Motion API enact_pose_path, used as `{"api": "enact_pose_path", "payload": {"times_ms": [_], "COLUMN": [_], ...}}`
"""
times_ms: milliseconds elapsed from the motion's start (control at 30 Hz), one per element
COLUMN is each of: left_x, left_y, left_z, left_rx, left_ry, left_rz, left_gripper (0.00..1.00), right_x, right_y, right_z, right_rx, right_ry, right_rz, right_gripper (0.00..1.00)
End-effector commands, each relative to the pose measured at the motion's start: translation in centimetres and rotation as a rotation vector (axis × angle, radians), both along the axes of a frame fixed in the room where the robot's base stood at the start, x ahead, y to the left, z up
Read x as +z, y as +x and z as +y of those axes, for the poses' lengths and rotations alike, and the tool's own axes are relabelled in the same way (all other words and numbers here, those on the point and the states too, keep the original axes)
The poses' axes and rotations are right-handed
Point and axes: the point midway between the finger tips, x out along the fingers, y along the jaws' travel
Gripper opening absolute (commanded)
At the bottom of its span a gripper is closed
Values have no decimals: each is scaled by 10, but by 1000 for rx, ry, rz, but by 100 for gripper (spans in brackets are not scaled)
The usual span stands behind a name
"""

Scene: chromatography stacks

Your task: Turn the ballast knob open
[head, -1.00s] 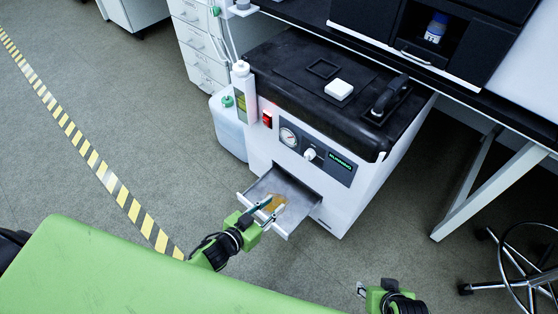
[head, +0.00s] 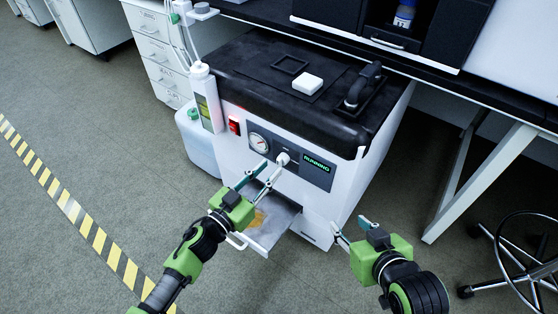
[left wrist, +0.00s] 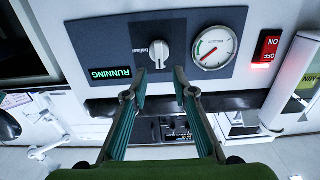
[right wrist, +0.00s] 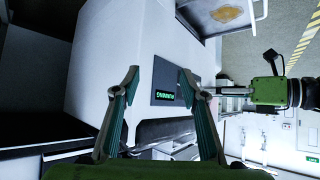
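The ballast knob (head: 282,159) is a small white knob on the dark front panel (head: 312,173) of the white pump cabinet, between a round gauge (head: 259,143) and a green "RUNNING" display (head: 317,164). In the left wrist view the knob (left wrist: 158,52) is upside down, just beyond the fingertips. My left gripper (head: 257,178) is open and empty in front of the panel, its fingers apart and not around the knob. My right gripper (head: 352,231) is open and empty, low at the right of the cabinet; in the right wrist view its fingers (right wrist: 158,78) point toward the cabinet.
An open drawer (head: 270,232) with an amber stain sticks out below the panel, under my left gripper. A red lit switch (head: 234,125) and a bottle (head: 206,98) are left of the gauge. A stool (head: 520,260) stands at right. Floor in front is clear.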

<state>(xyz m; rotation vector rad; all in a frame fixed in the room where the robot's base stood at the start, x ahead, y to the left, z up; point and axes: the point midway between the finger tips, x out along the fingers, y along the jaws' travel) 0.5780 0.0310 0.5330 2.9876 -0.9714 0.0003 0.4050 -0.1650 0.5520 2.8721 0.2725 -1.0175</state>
Motion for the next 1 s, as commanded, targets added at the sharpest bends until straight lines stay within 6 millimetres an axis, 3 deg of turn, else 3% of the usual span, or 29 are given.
{"api": "enact_pose_path", "payload": {"times_ms": [200,400,833,933,1000], "left_x": [0,-1,0,0,0], "left_y": [30,44,49,49,49], "left_z": [-22,-32,-35,-35,-35], "left_rx": [0,1,0,1,1], "left_ry": [0,-1,-1,0,0], "left_rz": [-4,-1,1,0,0], "left_gripper": [25,25,25,0,0], "right_x": [31,54,64,64,64], "right_y": [29,43,47,47,47], "right_z": [12,19,21,21,21], "right_rx": [14,22,24,24,24], "right_ry": [43,71,81,81,81], "right_rz": [-187,-305,-348,-347,-347], "right_gripper": [40,40,40,40,40]}}
